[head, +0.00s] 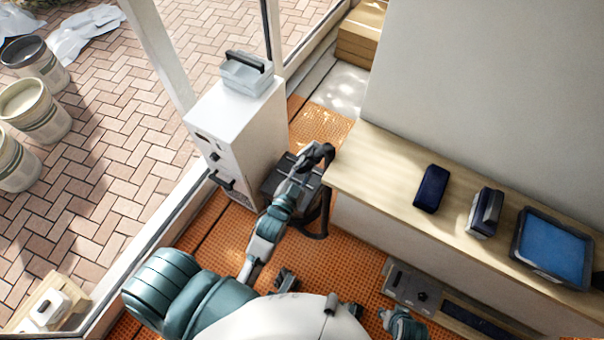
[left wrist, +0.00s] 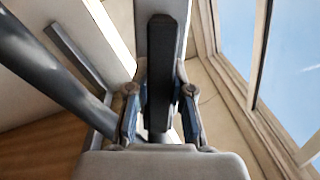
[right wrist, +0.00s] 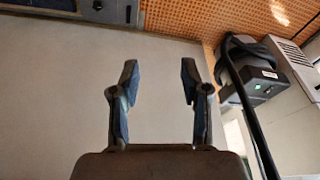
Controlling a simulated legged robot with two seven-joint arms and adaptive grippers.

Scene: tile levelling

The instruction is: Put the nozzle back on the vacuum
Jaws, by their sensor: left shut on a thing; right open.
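The vacuum (head: 282,178) is a dark, boxy unit on the orange floor beside a white cabinet. In the right wrist view it (right wrist: 252,85) shows a small green light and a dark hose (right wrist: 250,110). My left gripper (head: 310,162) is above the vacuum, shut on a black part that looks like the nozzle (head: 322,153). In the left wrist view the nozzle (left wrist: 161,70) stands upright between the fingers (left wrist: 160,97). The hose loops down beside the bench. Whether the nozzle touches the vacuum is hidden. My right gripper (right wrist: 157,85) is open and empty, facing a pale panel.
The white cabinet (head: 235,130) with a grey case (head: 247,75) on top stands left of the vacuum. A wooden bench (head: 385,185) to the right carries a dark blue block (head: 431,189), another block (head: 484,212) and a blue tray (head: 515,250). A metal unit (head: 408,285) lies below.

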